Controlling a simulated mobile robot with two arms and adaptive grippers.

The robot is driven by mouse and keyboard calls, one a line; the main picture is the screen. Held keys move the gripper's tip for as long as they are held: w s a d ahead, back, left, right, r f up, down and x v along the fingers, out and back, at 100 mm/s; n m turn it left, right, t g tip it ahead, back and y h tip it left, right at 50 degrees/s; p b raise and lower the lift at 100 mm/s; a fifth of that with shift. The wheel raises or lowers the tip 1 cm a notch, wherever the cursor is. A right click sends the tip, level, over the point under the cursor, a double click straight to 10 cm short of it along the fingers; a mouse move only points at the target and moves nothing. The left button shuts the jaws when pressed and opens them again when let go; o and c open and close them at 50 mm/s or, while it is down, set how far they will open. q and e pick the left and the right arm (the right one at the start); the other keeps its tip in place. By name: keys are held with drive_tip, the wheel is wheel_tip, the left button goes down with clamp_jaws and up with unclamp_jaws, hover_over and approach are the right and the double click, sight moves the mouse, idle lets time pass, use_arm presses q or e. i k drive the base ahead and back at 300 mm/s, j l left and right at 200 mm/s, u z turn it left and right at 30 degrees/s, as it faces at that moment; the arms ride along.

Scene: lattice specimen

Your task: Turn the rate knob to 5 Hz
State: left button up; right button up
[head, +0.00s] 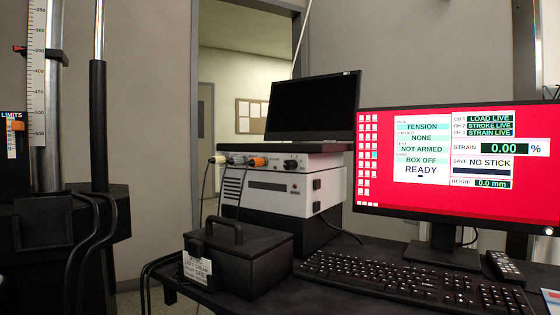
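No knob is legibly marked as the rate knob. A small black knob (291,164) sits on the upper front panel of a white instrument box (315,172) on the desk. Its label and setting are too small to read, so I cannot tell if it is the rate knob. Several plugs with cables (237,160) are in the same panel to its left. Neither of my grippers is in view.
A black box with a handle (240,260) stands in front of the instrument. A dark screen (312,106) is above it. A red-screened monitor (410,190), keyboard (415,283) and remote (506,267) are at right. A testing frame with a LIMITS scale (12,140) is at left.

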sight(289, 164)
drive_tip(key=j+u, duration=0.25)
drive_tip(key=j, duration=1.8)
drive_tip(key=k, duration=0.05)
